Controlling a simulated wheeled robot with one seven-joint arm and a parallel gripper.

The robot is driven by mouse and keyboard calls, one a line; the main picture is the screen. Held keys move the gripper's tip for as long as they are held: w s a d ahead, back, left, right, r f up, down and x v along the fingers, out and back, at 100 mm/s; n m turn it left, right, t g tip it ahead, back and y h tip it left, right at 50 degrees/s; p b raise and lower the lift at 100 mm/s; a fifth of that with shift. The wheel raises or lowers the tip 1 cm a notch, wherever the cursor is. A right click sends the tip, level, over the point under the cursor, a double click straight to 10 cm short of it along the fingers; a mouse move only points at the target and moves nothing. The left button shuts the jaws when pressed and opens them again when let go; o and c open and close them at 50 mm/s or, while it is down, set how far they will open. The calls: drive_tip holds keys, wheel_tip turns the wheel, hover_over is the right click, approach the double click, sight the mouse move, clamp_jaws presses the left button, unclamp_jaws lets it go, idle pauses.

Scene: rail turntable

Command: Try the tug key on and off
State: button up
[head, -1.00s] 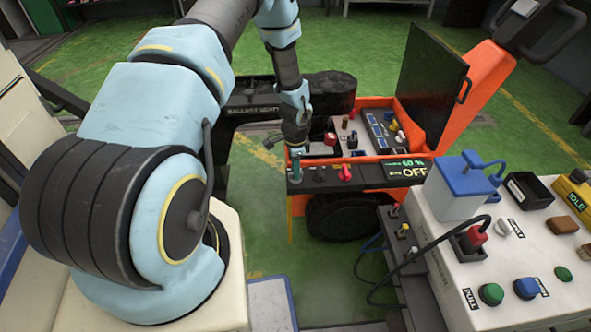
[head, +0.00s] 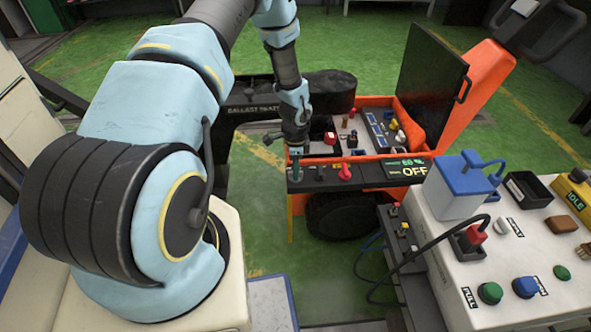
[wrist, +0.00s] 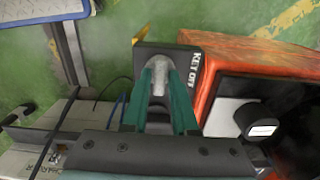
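The orange tug (head: 482,85) stands right of my arm with its dark lid up. A black control panel (head: 318,178) runs along its near edge, with a display (head: 408,168) reading OFF. My gripper (head: 296,178) points down at the panel's left end. In the wrist view, my gripper's teal fingers (wrist: 168,88) are close together on both sides of the grey key (wrist: 170,64) and appear shut on it.
A red knob (head: 345,172) stands on the panel right of my gripper. The tug's open bay holds small parts. A white console (head: 455,265) with buttons and a blue box (head: 460,190) stands at the front right, with black cable hanging. Green floor is clear behind the tug.

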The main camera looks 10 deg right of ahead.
drive_tip(key=shift+o, duration=1.4)
wheel_tip(320, 180, up, 11)
drive_tip(key=shift+f, duration=0.1)
drive_tip(key=s+a+r+n, duration=0.2)
drive_tip(key=a+r+n, duration=0.6)
drive_tip(key=a+r, duration=0.45)
drive_tip(key=s+a+r+n+t+p, duration=0.1)
drive_tip(key=s+a+r+n+t, duration=0.1)
drive_tip(key=s+a+r+n, duration=0.8)
wheel_tip(320, 180, up, 15)
drive_tip(key=d+p, duration=0.2)
drive_tip(key=p, duration=1.1)
drive_tip(key=shift+s, duration=0.35)
